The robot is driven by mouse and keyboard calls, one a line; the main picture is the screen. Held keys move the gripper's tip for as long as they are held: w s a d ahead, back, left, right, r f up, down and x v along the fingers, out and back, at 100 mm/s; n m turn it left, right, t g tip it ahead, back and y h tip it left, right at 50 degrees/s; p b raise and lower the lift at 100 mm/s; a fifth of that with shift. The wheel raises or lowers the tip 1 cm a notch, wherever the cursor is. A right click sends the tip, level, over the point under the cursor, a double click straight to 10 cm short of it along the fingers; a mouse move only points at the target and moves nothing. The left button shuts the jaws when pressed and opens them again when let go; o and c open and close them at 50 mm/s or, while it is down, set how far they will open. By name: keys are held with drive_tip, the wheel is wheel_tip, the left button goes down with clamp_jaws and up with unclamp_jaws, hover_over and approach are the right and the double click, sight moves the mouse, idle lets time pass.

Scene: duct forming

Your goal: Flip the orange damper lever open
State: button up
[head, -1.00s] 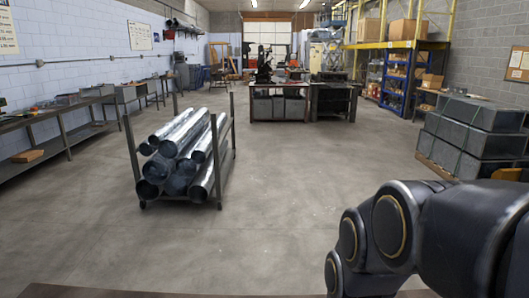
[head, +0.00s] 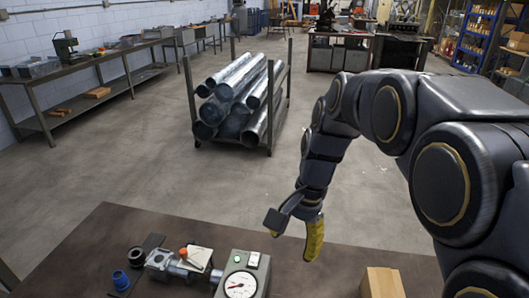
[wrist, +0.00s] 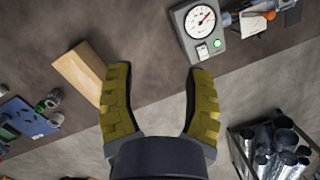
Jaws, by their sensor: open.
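The orange damper lever (head: 183,252) shows as a small orange tip on a grey metal fitting (head: 192,262) on the brown table, left of the gauge box. In the wrist view an orange part (wrist: 270,14) shows at the top right, beside the gauge box; the lever's exact angle is too small to tell. My gripper (head: 294,243) has yellow-padded fingers, spread apart and empty. It hangs above the table's far edge, to the right of the lever and apart from it. The wrist view shows both fingers (wrist: 158,78) with nothing between them.
The gauge box (head: 240,276) with a green light stands right of the fitting. A wooden block (head: 383,283) sits farther right. A black ring (head: 136,256) and a blue part (head: 121,280) lie left. A cart of metal ducts (head: 240,100) stands beyond the table.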

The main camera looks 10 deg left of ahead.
drive_tip(key=w+a+f+m+y, duration=0.1)
drive_tip(key=w+a+f+m, duration=0.2)
drive_tip(key=a, duration=0.4)
drive_tip(key=w+a+f, duration=0.4)
drive_tip(key=w+a, duration=0.2)
drive_tip(key=m+y, duration=0.1)
drive_tip(key=m, duration=0.3)
approach(184, 250)
wheel_tip(184, 250, down, 2)
drive_tip(key=shift+g, duration=0.4)
drive_tip(key=x, duration=0.8)
drive_tip(key=shift+w+a, duration=0.1)
drive_tip(key=shift+a, duration=0.25)
clamp_jaws()
